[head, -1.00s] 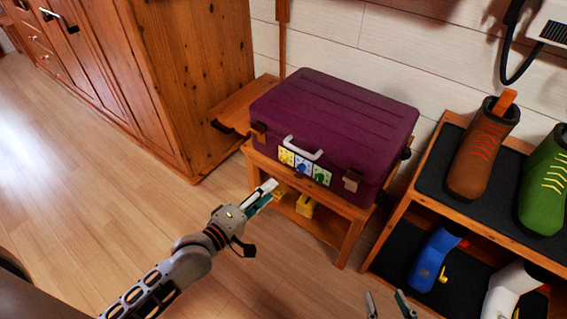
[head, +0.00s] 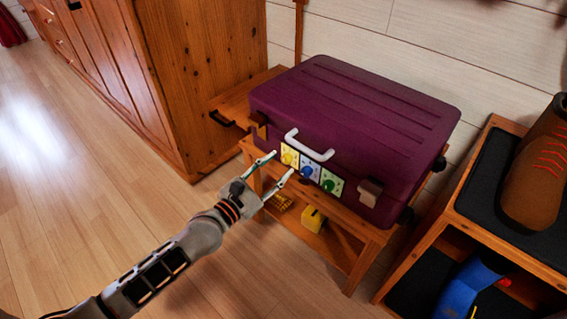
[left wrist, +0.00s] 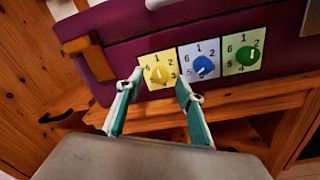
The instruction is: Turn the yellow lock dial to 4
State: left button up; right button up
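A purple suitcase (head: 350,120) lies on a wooden stand, with three dials in a row on its front. The yellow dial (head: 289,158) is leftmost, on a pale yellow numbered plate; it also shows in the left wrist view (left wrist: 159,74). The lower numbers are partly hidden.
A white handle (head: 308,146) sticks out above the dials. The wooden stand (head: 365,262) has yellow things on its lower shelf. A shoe rack (head: 450,215) stands at the right, a wooden cabinet (head: 205,80) at the left. The floor in front is clear.

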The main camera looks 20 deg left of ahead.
aim_at(287, 159)
pick_arm(q)
jog(key=shift+x, duration=1.25)
pick_arm(e)
jog(key=shift+s+a+f+m, duration=0.15)
jog(key=shift+a+m, duration=0.15)
pick_arm(q)
grip_shut()
